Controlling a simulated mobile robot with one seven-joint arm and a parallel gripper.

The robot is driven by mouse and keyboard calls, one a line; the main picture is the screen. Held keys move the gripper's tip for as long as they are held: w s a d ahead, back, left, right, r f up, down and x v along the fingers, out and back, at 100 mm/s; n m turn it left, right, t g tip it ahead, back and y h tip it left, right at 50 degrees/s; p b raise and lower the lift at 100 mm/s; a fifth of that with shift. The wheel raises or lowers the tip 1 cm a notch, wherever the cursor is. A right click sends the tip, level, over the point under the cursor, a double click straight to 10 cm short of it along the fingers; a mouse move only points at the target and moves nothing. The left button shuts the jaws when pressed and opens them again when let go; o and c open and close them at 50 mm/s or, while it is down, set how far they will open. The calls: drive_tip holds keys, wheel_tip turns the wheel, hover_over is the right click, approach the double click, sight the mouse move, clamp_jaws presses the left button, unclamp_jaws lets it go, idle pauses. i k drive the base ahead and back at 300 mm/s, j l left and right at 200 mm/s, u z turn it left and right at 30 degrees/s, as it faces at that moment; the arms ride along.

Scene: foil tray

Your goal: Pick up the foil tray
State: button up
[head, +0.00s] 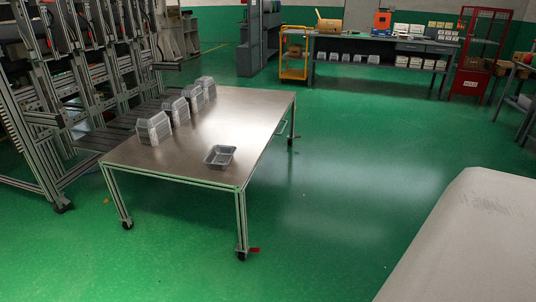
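A single silver foil tray (219,156) lies open side up on the metal table (190,170), close to its near edge. Its hollow inside looks empty. Stacks of similar foil trays (153,129) stand in a row along the table's left side. My gripper is not in this view, so its state is hidden.
The table has thin legs on casters, with a red caster lever (254,250) at the near right leg. Metal frame racks (75,90) stand close on the left. Green floor (340,180) is open to the right. A workbench (380,45) and red cage cart (480,55) stand behind.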

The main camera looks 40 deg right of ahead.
sight(219, 156)
drive_tip(key=z, duration=1)
drive_tip(key=u, duration=0.5)
drive_tip(key=i+l+u, duration=0.25)
drive_tip(key=u, duration=0.2)
drive_tip(key=i+l+u, duration=0.2)
drive_tip(key=l+u, duration=0.25)
drive_tip(key=i+l+u, duration=0.1)
drive_tip(key=l, duration=0.2)
drive_tip(key=i+l+u, duration=0.15)
drive_tip(key=l, duration=0.15)
drive_tip(key=i+l+u, duration=0.1)
drive_tip(key=l, duration=0.2)
drive_tip(key=i+l, duration=0.1)
drive_tip(key=l, duration=0.3)
drive_tip(key=i+l, duration=0.1)
drive_tip(key=l, duration=0.25)
drive_tip(key=i+l, duration=0.1)
drive_tip(key=l, duration=0.3)
drive_tip(key=i+l+u, duration=0.1)
drive_tip(key=l, duration=0.25)
drive_tip(key=i+l, duration=0.1)
drive_tip(key=l, duration=0.3)
